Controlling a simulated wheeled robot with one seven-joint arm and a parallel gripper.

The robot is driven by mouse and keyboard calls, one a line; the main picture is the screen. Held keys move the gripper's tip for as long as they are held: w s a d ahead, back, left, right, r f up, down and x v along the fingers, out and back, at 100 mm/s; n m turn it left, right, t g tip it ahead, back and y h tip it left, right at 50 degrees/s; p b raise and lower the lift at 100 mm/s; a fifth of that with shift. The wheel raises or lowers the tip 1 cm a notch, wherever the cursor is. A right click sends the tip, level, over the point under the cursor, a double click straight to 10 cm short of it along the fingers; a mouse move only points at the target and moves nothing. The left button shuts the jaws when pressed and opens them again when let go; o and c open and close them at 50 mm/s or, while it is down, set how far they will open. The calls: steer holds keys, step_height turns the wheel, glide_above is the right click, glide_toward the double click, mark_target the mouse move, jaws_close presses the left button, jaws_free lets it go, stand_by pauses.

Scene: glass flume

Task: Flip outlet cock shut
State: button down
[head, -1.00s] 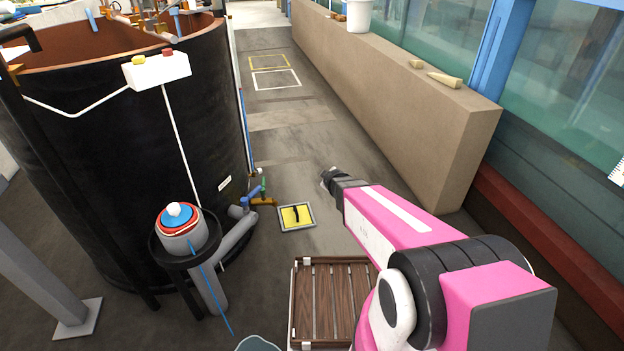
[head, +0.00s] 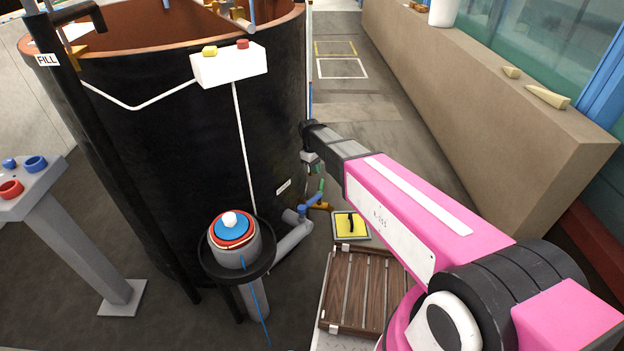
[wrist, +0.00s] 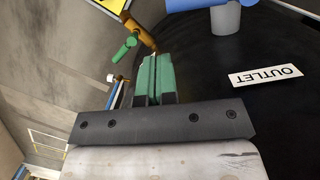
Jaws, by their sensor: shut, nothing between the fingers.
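The outlet cock is a brass valve (head: 321,206) on a blue pipe (head: 303,213) low on the black tank's side. Its green handle (head: 321,187) points up from it in the head view. In the wrist view the brass body (wrist: 140,31) is at the top, with the green handle (wrist: 125,48) angled off to its left. My gripper (wrist: 154,62) is shut and empty, its green finger pads just below the brass body in that picture. In the head view my gripper (head: 312,166) is above the cock beside the tank wall. I cannot tell whether it touches the handle.
The black tank (head: 190,140) fills the left, with an OUTLET label (wrist: 265,75) near my gripper. A yellow plate (head: 350,224) and a wooden slatted pallet (head: 365,290) lie on the floor. A low tan wall (head: 480,80) stands right. The floor aisle between is clear.

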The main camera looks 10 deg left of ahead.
mark_target(311, 202)
step_height(311, 202, down, 9)
steer(key=s, duration=0.1)
steer(key=shift+g, duration=0.3)
stand_by(0.4)
steer(key=shift+s+d+f, duration=0.1)
steer(key=shift+d, duration=0.1)
steer(key=shift+s+d+m, duration=0.1)
steer(key=shift+d+m, duration=0.15)
steer(key=shift+m, duration=0.05)
